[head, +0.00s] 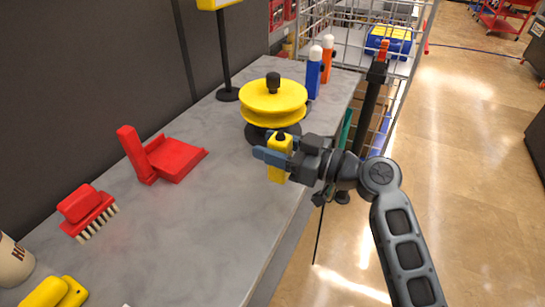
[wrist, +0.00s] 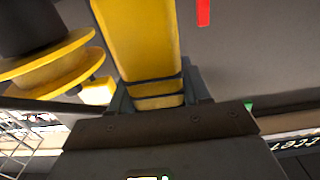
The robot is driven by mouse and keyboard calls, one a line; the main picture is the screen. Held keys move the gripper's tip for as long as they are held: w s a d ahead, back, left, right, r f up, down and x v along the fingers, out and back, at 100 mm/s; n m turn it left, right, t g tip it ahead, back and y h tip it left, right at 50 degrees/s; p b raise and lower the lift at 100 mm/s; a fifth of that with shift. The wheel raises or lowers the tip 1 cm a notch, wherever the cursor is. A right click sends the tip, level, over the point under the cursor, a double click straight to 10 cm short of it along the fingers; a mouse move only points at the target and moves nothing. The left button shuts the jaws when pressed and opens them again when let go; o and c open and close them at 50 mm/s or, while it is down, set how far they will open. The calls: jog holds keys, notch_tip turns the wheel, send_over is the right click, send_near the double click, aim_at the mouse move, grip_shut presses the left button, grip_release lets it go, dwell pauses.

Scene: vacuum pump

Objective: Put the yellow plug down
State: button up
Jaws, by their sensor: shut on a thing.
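My gripper (head: 270,156) reaches in from the right over the grey table and is shut on the yellow plug (head: 279,160). The plug is a yellow block with a dark top, held upright in front of the pump. In the wrist view the plug (wrist: 140,40) fills the upper middle, between the fingers. The vacuum pump (head: 273,103) has a round yellow body with a black knob on a dark base. It shows at the left of the wrist view (wrist: 50,70). I cannot tell how high the plug is above the table.
A red dustpan (head: 175,158) and a red brush (head: 88,210) lie on the grey table (head: 190,235) at left. A blue bottle (head: 313,75) and an orange bottle (head: 327,62) stand behind the pump. The table's middle front is clear. A wire cage (head: 345,30) stands behind.

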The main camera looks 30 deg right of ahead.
jog(key=shift+f+p, duration=0.3)
jog(key=shift+f, duration=1.65)
jog(key=shift+f+b, duration=0.2)
jog(key=shift+b, duration=0.1)
jog(key=o, duration=1.1)
jog(key=shift+r, duration=0.1)
jog(key=shift+r+p, duration=0.25)
jog(key=shift+p, duration=0.2)
jog(key=shift+b+v, duration=1.65)
jog(key=shift+v, duration=4.35)
jog(key=shift+f, duration=0.15)
